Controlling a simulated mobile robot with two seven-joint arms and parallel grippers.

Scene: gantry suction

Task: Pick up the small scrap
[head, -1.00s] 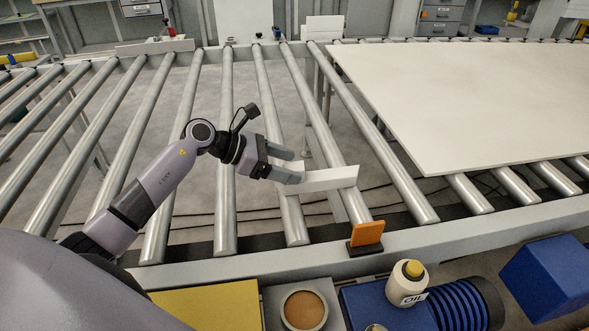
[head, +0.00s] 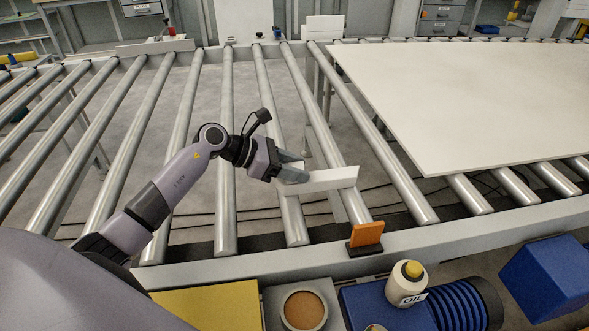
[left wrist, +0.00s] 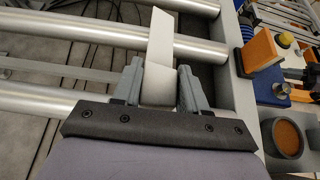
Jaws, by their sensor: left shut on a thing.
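The small scrap (head: 330,179) is a narrow white strip lying across the rollers near the front rail in the head view. It also shows in the left wrist view (left wrist: 160,52), reaching away from between the fingers. My left gripper (head: 296,176) is at the scrap's left end, with its fingers on either side of that end. In the left wrist view the two grey fingers (left wrist: 160,85) flank the strip, and the gripper is shut on it. The fingers hide part of the near end. My right gripper is not in view.
A large white sheet (head: 470,95) lies on the rollers at the right. An orange block (head: 367,233) stands on the front rail close to the scrap. An oil bottle (head: 408,283), a round cup (head: 304,309) and a blue box (head: 548,277) are in front. Open gaps lie between the rollers.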

